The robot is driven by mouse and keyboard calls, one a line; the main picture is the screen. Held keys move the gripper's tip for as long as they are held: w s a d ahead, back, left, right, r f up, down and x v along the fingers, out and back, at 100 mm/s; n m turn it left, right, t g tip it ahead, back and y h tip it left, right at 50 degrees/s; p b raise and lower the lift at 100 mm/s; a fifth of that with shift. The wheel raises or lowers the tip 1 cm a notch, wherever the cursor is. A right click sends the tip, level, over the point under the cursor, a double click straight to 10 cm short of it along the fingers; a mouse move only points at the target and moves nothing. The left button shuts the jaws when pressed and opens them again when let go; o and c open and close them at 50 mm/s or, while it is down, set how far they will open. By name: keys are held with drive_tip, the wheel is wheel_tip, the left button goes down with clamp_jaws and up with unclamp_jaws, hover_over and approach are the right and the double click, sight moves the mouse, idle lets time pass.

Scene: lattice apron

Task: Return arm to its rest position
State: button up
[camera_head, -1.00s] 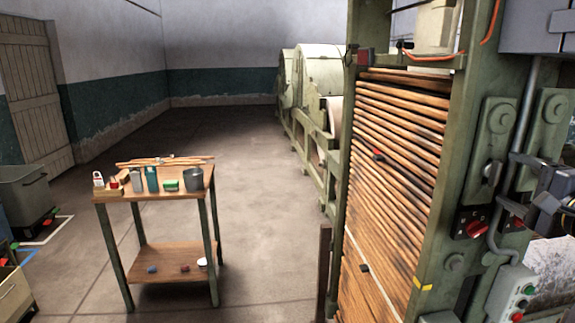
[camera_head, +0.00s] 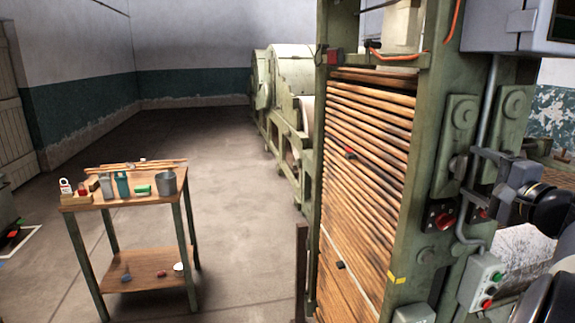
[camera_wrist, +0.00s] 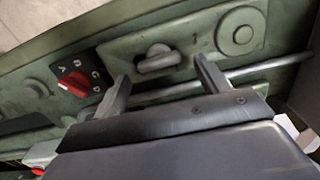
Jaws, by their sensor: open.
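My gripper (camera_wrist: 161,70) is open and empty in the wrist view. Its two dark fingers stand apart in front of the green machine post, one on each side of a grey turn knob (camera_wrist: 157,58), and I see nothing held between them. In the head view my gripper and dark arm come in from the right edge, close to the post. The grey knob (camera_head: 458,166) is partly beside the gripper there. A red selector switch (camera_wrist: 75,84) sits left of the fingers in the wrist view.
The green post (camera_head: 410,235) and a button box (camera_head: 483,282) stand close to my arm. A grey cabinet (camera_head: 510,25) hangs above. Stacked wooden rods (camera_head: 365,150) fill the machine frame. A small table (camera_head: 130,192) stands left, with open floor (camera_head: 235,220) between.

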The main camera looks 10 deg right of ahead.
drive_tip(key=shift+w+a+r, duration=0.15)
drive_tip(key=shift+w, duration=0.85)
drive_tip(key=n+p, duration=0.2)
drive_tip(key=n, duration=0.2)
drive_tip(key=n+p, duration=0.2)
drive_tip(key=n, duration=0.2)
drive_tip(key=n+p, duration=0.2)
drive_tip(key=n, duration=0.2)
drive_tip(key=shift+w+a+r, duration=0.1)
drive_tip(key=shift+w+r, duration=0.15)
drive_tip(key=shift+r, duration=0.05)
drive_tip(key=s+b, duration=0.3)
drive_tip(key=s, duration=0.5)
drive_tip(key=shift+s+d+f+b, duration=0.15)
drive_tip(key=shift+d+f+b, duration=0.05)
drive_tip(key=shift+d+b, duration=0.15)
drive_tip(key=shift+a, duration=0.1)
